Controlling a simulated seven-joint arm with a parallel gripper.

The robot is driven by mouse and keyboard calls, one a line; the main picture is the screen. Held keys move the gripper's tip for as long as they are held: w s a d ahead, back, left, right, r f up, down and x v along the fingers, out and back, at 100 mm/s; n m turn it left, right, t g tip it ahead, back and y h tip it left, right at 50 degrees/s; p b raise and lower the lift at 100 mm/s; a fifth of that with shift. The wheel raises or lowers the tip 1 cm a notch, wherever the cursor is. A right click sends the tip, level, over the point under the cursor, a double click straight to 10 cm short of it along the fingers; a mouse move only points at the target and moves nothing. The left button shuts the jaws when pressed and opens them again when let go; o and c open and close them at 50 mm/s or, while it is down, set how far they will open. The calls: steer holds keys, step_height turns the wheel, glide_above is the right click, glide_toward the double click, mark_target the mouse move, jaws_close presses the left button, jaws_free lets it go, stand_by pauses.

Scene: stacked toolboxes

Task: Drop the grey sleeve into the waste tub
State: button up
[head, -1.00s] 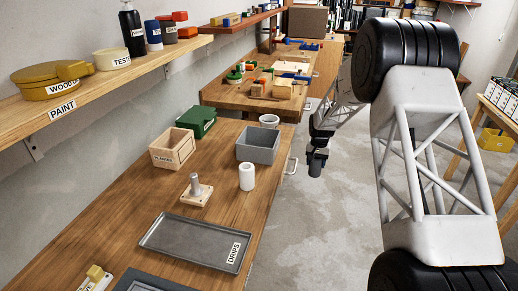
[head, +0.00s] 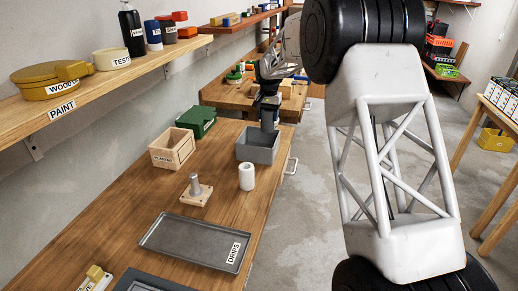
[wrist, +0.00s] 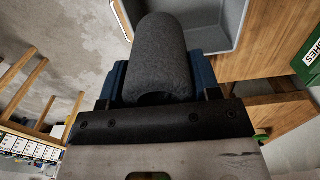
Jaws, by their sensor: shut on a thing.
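The dark grey sleeve (wrist: 162,58) is held between the blue-sided fingers of my gripper (wrist: 160,82), its hollow near end showing in the wrist view. In the head view my gripper (head: 268,104) points down with the sleeve (head: 269,122) below it, at the back right of the grey open tub (head: 257,155). The sleeve's lower end overlaps the tub's far rim in the picture; whether it is fully over the opening I cannot tell. The tub also shows in the wrist view (wrist: 232,32), partly behind the sleeve and to its right. No label shows on the tub.
A wooden planter box (head: 172,150) and a green case (head: 196,120) stand left of the tub. A white cylinder (head: 246,177) stands in front of it. A post on a base (head: 196,190) and a drips tray (head: 195,242) lie nearer. Floor is open to the right.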

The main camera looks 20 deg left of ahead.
mark_target(263, 130)
steer(key=shift+s+a+f, duration=0.2)
steer(key=shift+a+f, duration=0.05)
steer(key=shift+a, duration=0.25)
steer(key=shift+s+a+f, duration=0.15)
steer(key=shift+a+f, duration=0.05)
steer(key=shift+a, duration=0.25)
steer(key=shift+f, duration=0.1)
steer(key=shift+f, duration=2.9)
steer(key=o, duration=1.1)
steer(key=shift+r, duration=0.1)
steer(key=shift+r, duration=3.8)
